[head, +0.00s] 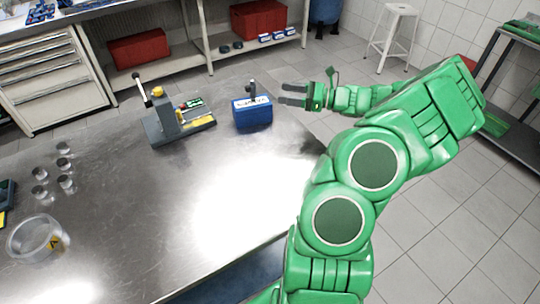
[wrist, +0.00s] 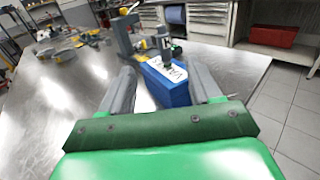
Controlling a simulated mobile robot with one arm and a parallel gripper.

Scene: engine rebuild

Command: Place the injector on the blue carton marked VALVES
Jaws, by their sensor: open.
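The blue carton (head: 252,112) stands on the metal bench near its far right edge, with a white label on top. A small dark upright piece, seemingly the injector (head: 252,88), stands on top of the carton. In the wrist view the carton (wrist: 168,88) shows its VALVES label, and the dark piece (wrist: 166,48) is at the label's far side. My gripper (head: 283,94) is open and empty, to the right of the carton and apart from the dark piece. In the wrist view its fingers (wrist: 163,78) spread on either side of the carton's image.
A grey fixture (head: 170,122) with a yellow knob stands left of the carton. Several small metal cylinders (head: 63,165) and a clear round container (head: 35,238) are on the bench's left. The bench middle is clear. A white stool (head: 394,30) stands beyond on the floor.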

